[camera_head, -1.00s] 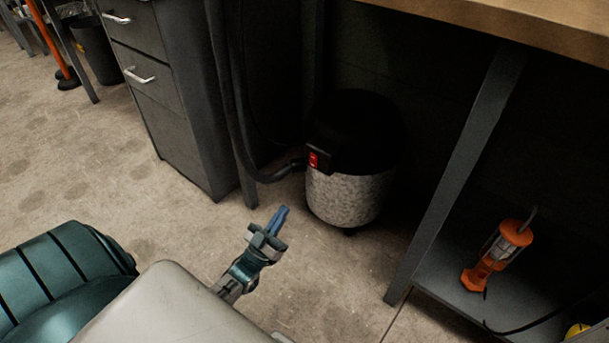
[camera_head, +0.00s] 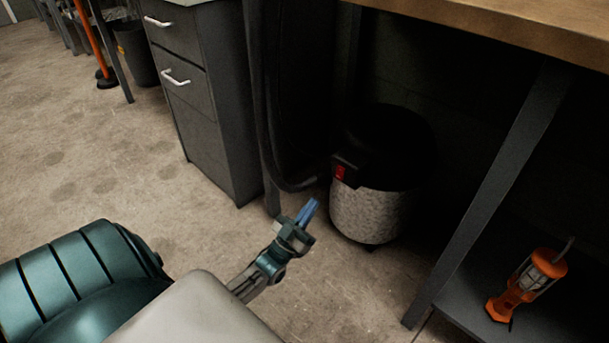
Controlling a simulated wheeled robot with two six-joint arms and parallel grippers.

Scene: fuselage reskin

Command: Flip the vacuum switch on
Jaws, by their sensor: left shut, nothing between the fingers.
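The vacuum (camera_head: 372,215) is a canister with a black top and a mottled grey lower body, standing on the floor under the workbench. Its red switch (camera_head: 340,173) is on a black box at the upper left of the canister. A dark hose (camera_head: 284,181) runs from beside the switch up to the left. My left gripper (camera_head: 308,209) is shut and empty, with blue fingertips pointing up toward the vacuum. It shows below and left of the switch, apart from it in the picture. My right gripper is not in view.
A grey drawer cabinet (camera_head: 208,120) stands left of the vacuum. A bench leg (camera_head: 490,190) slants down on its right. An orange work lamp (camera_head: 528,283) sits on the low shelf at lower right. The wooden bench top (camera_head: 520,28) overhangs above. Floor at left is clear.

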